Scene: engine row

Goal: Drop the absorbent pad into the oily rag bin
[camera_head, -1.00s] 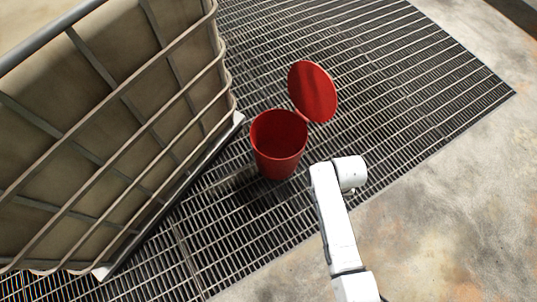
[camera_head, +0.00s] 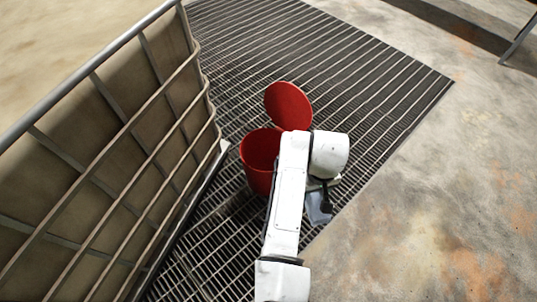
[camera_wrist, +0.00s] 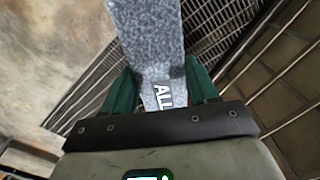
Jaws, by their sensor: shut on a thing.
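The oily rag bin (camera_head: 257,164) is a red round bin standing on the floor grating. Its red lid (camera_head: 286,105) is tipped up and open at the back. My white arm covers the bin's right side. My gripper (camera_wrist: 160,82), with green fingers, is shut on the absorbent pad (camera_wrist: 152,38), a grey speckled sheet with partly visible "ALL" lettering. In the head view the pad (camera_head: 317,208) shows as a small blue-grey piece below my wrist, right of the bin and apart from it. The fingers are mostly hidden in that view.
A large caged tank (camera_head: 110,150) with metal bars stands close on the left of the bin. Dark slatted grating (camera_head: 350,60) lies under and behind the bin. Open stained concrete (camera_head: 420,200) lies to the right. A metal leg (camera_head: 518,40) shows at the far right.

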